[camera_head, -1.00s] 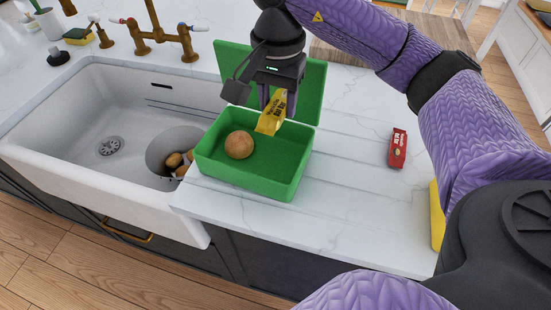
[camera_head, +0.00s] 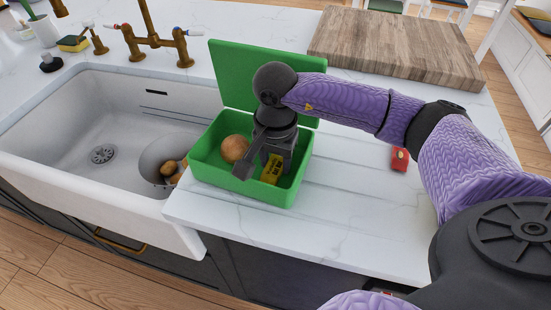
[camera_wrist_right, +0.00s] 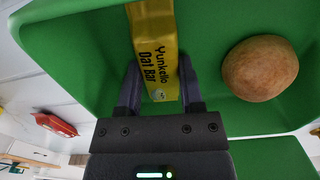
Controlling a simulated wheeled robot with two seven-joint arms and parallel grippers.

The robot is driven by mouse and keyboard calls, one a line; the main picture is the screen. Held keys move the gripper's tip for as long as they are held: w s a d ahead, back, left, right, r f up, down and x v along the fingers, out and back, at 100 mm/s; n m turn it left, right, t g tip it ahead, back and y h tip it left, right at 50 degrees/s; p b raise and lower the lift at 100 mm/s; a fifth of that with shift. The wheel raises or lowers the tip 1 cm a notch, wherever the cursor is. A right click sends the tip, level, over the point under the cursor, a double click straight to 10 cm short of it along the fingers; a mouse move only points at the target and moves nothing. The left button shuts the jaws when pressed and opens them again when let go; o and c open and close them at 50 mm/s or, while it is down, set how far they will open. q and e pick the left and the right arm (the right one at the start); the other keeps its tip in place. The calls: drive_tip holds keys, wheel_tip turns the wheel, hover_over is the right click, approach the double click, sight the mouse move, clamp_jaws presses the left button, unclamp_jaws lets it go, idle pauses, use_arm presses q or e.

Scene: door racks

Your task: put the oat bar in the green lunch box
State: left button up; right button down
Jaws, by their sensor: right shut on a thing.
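The green lunch box (camera_head: 222,183) stands open on the counter right of the sink, its lid raised at the back. A round brown item (camera_head: 235,149) lies in its left part. My right gripper (camera_head: 273,160) points down inside the box and is shut on the yellow oat bar (camera_head: 272,169). In the right wrist view the oat bar (camera_wrist_right: 158,50) stands between the two fingers (camera_wrist_right: 160,88), beside the round item (camera_wrist_right: 260,68). I cannot tell whether the bar touches the box floor. My left gripper is not in view.
A red packet (camera_head: 400,158) lies on the counter to the right, partly beside my arm. A wooden board (camera_head: 398,45) lies at the back right. The white sink (camera_head: 95,125) is at the left, with a bowl of brown items (camera_head: 168,168) in it. Free counter lies right of the box.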

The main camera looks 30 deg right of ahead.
sight(275, 162)
drive_tip(key=shift+c, duration=1.2)
unclamp_jaws()
drive_tip(key=shift+f, duration=0.1)
wheel_tip(275, 162, up, 12)
drive_tip(key=p, duration=0.2)
drive_tip(key=shift+r+p, duration=0.2)
drive_tip(key=shift+p, duration=0.15)
drive_tip(key=shift+a, duration=0.1)
